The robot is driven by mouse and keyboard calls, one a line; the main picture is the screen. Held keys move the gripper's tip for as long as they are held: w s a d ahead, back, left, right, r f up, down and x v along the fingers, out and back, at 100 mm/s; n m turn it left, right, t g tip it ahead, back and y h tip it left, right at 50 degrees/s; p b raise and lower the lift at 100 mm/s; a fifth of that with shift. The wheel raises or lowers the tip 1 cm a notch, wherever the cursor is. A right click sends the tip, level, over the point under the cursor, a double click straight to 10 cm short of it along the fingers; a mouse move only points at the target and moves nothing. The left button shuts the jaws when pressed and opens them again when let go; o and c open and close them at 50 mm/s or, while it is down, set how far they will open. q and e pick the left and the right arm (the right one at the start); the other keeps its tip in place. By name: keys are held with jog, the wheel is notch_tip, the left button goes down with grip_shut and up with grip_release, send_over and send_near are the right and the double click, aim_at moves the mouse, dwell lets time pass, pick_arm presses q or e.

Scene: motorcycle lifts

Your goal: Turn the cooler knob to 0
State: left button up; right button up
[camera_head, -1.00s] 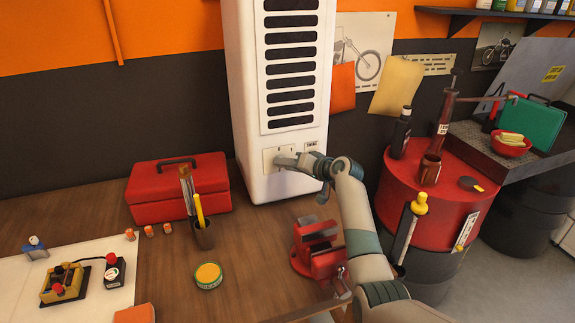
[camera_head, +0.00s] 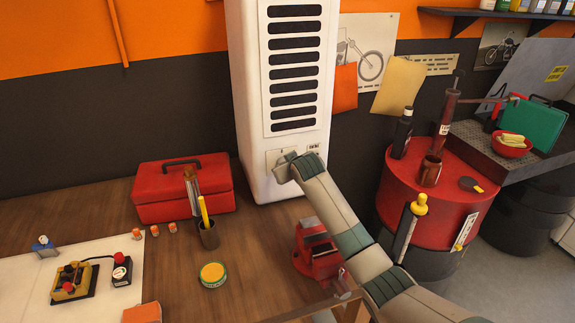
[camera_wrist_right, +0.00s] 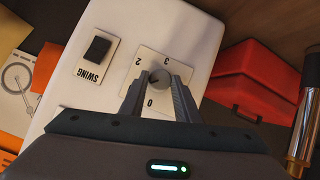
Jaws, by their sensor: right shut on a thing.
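The cooler (camera_head: 249,95) is a tall white unit with dark vent slots, standing at the back of the wooden bench. In the right wrist view its round grey knob (camera_wrist_right: 160,77) sits on a pale dial plate (camera_wrist_right: 178,63) marked 2, 3 and 0. My right gripper (camera_wrist_right: 160,84) is shut on the knob, one finger on each side. The knob's pointer direction is not clear. In the head view my right forearm and wrist hide the knob and most of the gripper. My left gripper is in neither view.
A dark SWING switch (camera_wrist_right: 98,48) is beside the dial. A red toolbox (camera_head: 183,190) and a pen cup (camera_head: 208,235) stand left of the cooler. A red vise (camera_head: 316,250) is below my right arm, and a red drum (camera_head: 440,195) stands to the right.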

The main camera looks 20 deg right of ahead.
jog(key=n+h+b, duration=0.1)
jog(key=n+h, duration=0.1)
jog(key=n+t+h+b, duration=0.1)
jog(key=n, duration=0.1)
jog(key=a+n+h+b, duration=0.1)
jog(key=h, duration=0.1)
jog(key=shift+f+n+h, duration=0.3)
jog(key=shift+f+n, duration=0.1)
jog(key=shift+s, duration=0.1)
dwell(0.5)
jog(key=o, duration=1)
jog(key=shift+a+r, duration=0.1)
jog(key=shift+f+b+v, duration=0.15)
jog(key=shift+b+v, duration=1.35)
jog(key=shift+v, duration=2.8)
jog(key=shift+f+b+v, duration=0.15)
jog(key=shift+b+v, duration=1.35)
jog(key=shift+v, duration=2.85)
jog(key=shift+s, duration=0.1)
